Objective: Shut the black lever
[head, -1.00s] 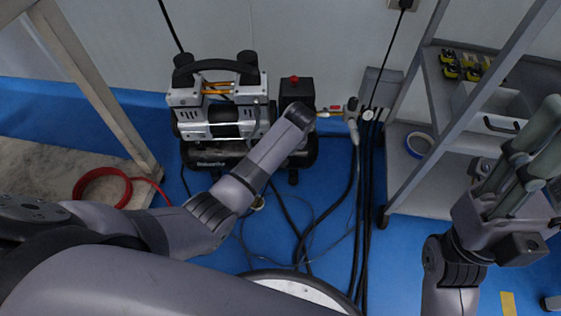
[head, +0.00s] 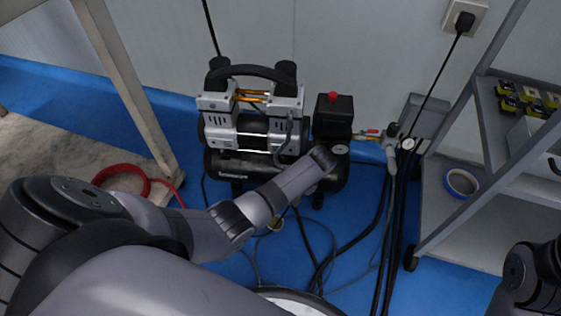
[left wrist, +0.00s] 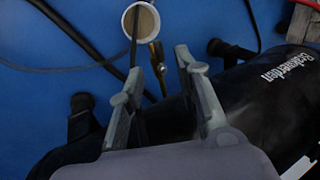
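In the left wrist view, a small brass valve (left wrist: 152,97) with a narrow dark piece (left wrist: 158,62), seemingly the black lever, shows between my fingertips. It sits beside the black tank (left wrist: 240,100) of the compressor. My left gripper (left wrist: 157,72) is open, one finger on each side of the lever; I cannot tell whether either finger touches it. In the head view, my left arm reaches over the front of the compressor (head: 250,125), and its gripper and the lever are hidden beneath the wrist. My right gripper is out of view; only part of that arm shows at the lower right.
A pale ring-shaped object (left wrist: 140,20) lies beyond the fingertips. Black hoses (head: 385,240) run down the floor right of the compressor. A grey shelf cart (head: 460,215) stands at the right, and a pale table (head: 40,160) with a red hose (head: 120,178) at the left.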

